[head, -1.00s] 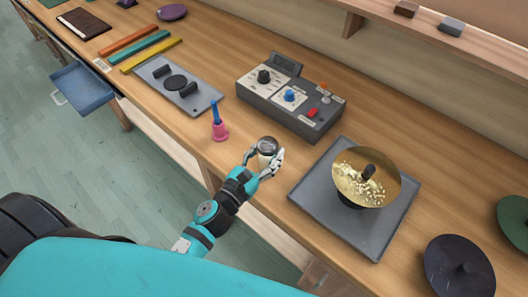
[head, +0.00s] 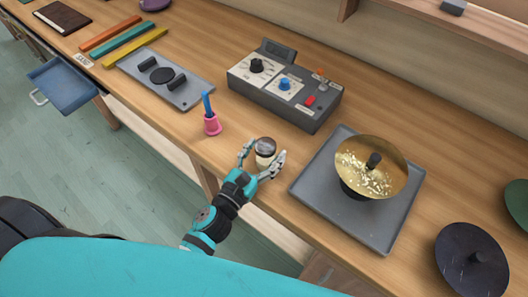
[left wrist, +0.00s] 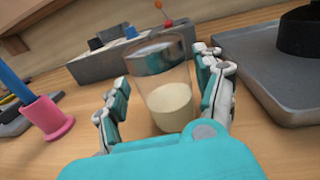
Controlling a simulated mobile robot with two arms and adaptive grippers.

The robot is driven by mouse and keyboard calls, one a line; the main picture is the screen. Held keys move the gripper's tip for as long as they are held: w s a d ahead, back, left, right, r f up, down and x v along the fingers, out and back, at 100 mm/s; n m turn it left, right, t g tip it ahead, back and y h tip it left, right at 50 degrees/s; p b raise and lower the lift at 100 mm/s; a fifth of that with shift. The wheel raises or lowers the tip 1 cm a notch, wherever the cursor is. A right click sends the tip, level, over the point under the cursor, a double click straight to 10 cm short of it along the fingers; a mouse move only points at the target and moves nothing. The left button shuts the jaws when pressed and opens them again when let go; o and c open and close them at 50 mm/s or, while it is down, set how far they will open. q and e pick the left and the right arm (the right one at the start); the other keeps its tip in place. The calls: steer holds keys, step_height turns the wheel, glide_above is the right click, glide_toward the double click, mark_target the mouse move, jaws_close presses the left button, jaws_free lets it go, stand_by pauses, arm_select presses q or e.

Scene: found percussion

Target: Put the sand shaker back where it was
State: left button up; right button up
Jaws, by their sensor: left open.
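In the left wrist view the left gripper (left wrist: 165,108) shows gaps between fingers and glass on the left; on the right the finger is very close. My right gripper is not in view.
A pink cup (head: 212,128) with a blue stick stands to the left. A grey control box (head: 290,107) is behind. A grey tray (head: 385,238) with a brass cymbal (head: 395,153) is close on the right. Bare bench lies between the cup and shaker.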

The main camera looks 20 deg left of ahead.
arm_select(q)
steer(key=shift+r, duration=0.25)
steer(key=b+v, duration=0.4)
steer(key=v, duration=0.8)
